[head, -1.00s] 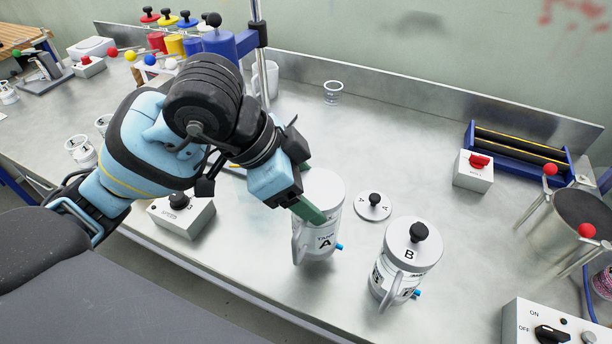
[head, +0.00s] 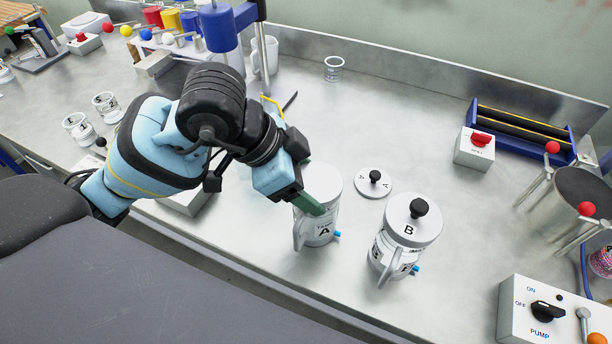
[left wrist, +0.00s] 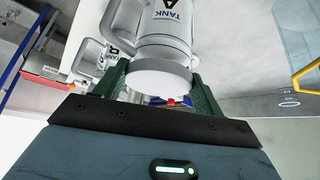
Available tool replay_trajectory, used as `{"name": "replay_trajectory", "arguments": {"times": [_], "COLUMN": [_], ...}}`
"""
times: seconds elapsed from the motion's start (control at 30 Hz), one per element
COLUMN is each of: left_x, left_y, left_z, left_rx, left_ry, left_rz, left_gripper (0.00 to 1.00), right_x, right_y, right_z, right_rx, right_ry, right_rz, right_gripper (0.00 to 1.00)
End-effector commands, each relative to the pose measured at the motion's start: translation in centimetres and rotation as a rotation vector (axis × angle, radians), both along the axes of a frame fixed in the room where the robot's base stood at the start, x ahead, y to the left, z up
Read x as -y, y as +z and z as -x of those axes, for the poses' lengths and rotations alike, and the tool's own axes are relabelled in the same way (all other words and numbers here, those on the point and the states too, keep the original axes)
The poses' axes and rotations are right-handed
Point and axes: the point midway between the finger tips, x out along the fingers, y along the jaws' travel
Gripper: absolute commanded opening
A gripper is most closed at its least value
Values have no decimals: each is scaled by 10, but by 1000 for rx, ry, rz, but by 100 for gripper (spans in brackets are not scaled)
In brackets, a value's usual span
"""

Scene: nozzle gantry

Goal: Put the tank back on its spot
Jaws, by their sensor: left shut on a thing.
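Tank A (head: 325,231) is a white cylinder with a side handle, a black "A" label and a blue spout. It stands at the front middle of the bench in the head view; I cannot tell whether its base touches the bench. My left gripper (head: 309,203) is shut on its upper part, with the green fingers on the wall. The left wrist view shows tank A (left wrist: 165,45) between the green fingers. A round lid marked A (head: 374,184), with a black knob, lies on the bench behind it. I cannot make out a marked spot. My right gripper is not in view.
Tank B (head: 409,230), with its lid on, stands close to the right of tank A. A pump switch box (head: 540,312) is at the front right, and a red-switch box (head: 475,147) stands further back.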

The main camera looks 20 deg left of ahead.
Motion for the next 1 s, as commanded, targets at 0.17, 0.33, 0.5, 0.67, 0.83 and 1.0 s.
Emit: {"name": "replay_trajectory", "arguments": {"times": [0.17, 0.33, 0.5, 0.67, 0.83, 1.0], "left_x": [0, 0, 0, -2, -16, -32], "left_y": [-2, -2, -2, 6, 28, 58], "left_z": [0, 0, 0, 1, 8, 19], "left_rx": [-1, -1, -1, 3, 5, 4], "left_ry": [-1, -1, -1, 1, 2, 1], "left_rz": [0, 0, 0, -1, -3, -3], "left_gripper": [81, 91, 91, 91, 91, 91], "right_x": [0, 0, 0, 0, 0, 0], "right_y": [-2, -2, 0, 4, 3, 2], "right_z": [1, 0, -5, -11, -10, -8], "right_rx": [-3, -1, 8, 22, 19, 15], "right_ry": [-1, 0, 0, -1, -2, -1], "right_rz": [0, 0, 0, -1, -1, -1], "right_gripper": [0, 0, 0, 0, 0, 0]}}
